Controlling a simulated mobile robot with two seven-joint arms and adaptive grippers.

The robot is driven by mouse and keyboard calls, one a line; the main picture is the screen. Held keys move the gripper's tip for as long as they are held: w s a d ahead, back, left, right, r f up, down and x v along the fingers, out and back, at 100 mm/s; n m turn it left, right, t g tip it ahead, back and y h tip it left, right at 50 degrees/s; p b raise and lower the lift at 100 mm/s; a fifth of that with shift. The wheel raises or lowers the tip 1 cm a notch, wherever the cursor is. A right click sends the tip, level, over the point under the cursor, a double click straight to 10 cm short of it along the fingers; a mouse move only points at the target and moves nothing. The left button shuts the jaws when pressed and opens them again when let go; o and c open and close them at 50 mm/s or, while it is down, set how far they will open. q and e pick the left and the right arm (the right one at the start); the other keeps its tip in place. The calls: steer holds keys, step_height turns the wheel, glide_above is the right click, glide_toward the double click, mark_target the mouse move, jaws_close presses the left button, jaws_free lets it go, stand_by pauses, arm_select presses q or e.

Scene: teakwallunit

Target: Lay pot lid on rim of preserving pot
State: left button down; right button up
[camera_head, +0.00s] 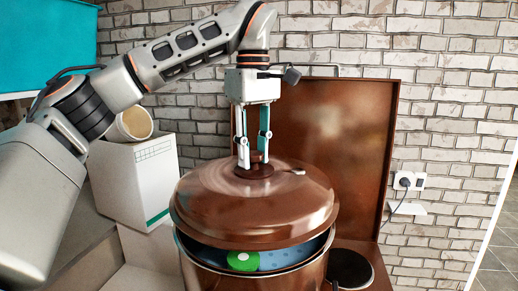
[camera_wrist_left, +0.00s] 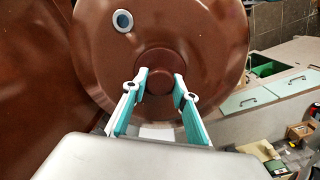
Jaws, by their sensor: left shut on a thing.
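The pot lid (camera_head: 240,212) is a brown, copper-coloured disc with a knob (camera_head: 255,170) on top. My left gripper (camera_head: 253,155) comes down from above and is shut on that knob. The lid hangs over the preserving pot (camera_head: 300,279), with a gap at the front between the lid's edge and the pot's rim. Something blue and green (camera_head: 243,261) shows in that gap. Whether the lid touches the rim at the back is hidden. In the left wrist view the lid (camera_wrist_left: 210,45) fills the upper middle, the knob between my fingers. My right gripper is not in view.
A tall brown panel (camera_head: 345,140) stands close behind the pot. A dark round plate (camera_head: 350,268) lies at the right. A white box (camera_head: 135,180) and a cream tub (camera_head: 134,124) stand at the left. A wall socket (camera_head: 407,181) is at the right.

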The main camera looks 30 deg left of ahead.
mark_target(253, 171)
arm_select(q)
steer(key=shift+s+r, duration=0.1)
steer(key=shift+r, duration=0.05)
steer(key=shift+r, duration=0.7)
steer(key=shift+f+b, duration=0.6)
steer(key=shift+f, duration=2.05)
steer(key=shift+f, duration=0.75)
steer(key=c, duration=1.5)
jaws_free()
steer(key=shift+f, duration=0.1)
